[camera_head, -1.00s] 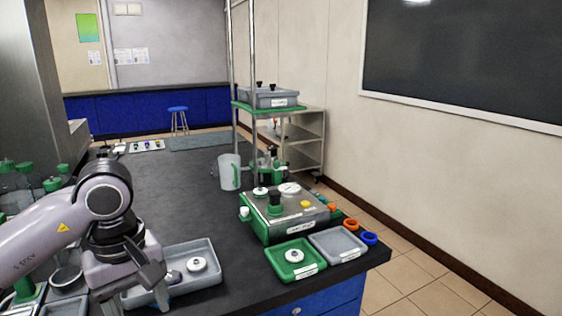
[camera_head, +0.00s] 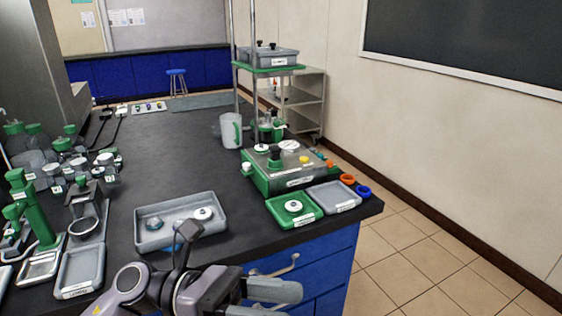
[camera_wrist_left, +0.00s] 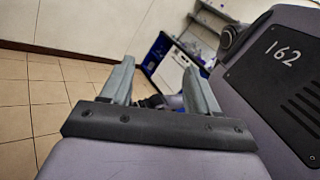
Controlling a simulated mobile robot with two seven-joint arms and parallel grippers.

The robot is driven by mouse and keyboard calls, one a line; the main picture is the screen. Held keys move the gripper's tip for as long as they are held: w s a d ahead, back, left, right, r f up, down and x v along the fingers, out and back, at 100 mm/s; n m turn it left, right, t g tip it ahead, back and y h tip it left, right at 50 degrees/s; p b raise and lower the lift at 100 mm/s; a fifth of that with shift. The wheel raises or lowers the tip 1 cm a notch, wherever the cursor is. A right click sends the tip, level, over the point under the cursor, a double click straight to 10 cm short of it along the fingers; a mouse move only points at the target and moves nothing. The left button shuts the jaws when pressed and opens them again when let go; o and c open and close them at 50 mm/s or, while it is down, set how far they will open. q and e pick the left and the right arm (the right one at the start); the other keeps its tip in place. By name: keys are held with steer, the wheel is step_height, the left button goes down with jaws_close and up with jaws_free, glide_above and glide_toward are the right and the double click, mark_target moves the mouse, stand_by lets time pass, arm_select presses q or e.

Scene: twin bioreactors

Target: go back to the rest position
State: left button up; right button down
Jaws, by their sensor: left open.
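My left gripper (camera_head: 284,301) is at the bottom middle of the head view, in front of the bench's drawers. Its two grey fingers point right and stand apart, with nothing between them. The left wrist view shows the same open gripper (camera_wrist_left: 160,78), with tiled floor and blue cabinets beyond it. My right gripper is in neither view.
A grey tray (camera_head: 145,241) with two round parts lies on the dark bench (camera_head: 180,160) just beyond my arm. A green-based device (camera_head: 262,181), a green tray (camera_head: 310,219) and a grey tray (camera_head: 345,186) stand to the right. Tiled floor (camera_head: 440,260) at right is clear.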

arm_select(q)
steer(key=w+a+f+n+t+y, duration=0.2)
steer(key=w+a+f+n+t, duration=0.15)
steer(key=n+t, duration=0.9)
steer(key=w+a+f+n+t+y, duration=0.4)
steer(key=n+t, duration=0.4)
steer(key=n, duration=0.9)
steer(key=s+a+f+n+g+y, duration=0.1)
steer(key=s+a+f+n+y, duration=0.1)
steer(key=a+f+n+y, duration=0.35)
steer(key=s+a+f+n+y, duration=0.1)
steer(key=a+f+n+y, duration=0.2)
steer(key=f+n, duration=0.5)
steer(key=s+a+f+n+g+y, duration=0.1)
steer(key=s+f+n+g, duration=0.1)
steer(key=s+f, duration=0.3)
steer(key=s+a+f+n+g+y, duration=0.1)
steer(key=s+a+f+n+g, duration=0.1)
steer(key=f, duration=0.4)
steer(key=s+n+g+p, duration=0.1)
steer(key=s+n, duration=0.1)
steer(key=shift+s+a, duration=0.25)
steer(key=shift+s, duration=0.15)
steer(key=shift+g, duration=0.25)
steer(key=c, duration=0.3)
steer(key=shift+a+r, duration=0.1)
steer(key=shift+c, duration=0.2)
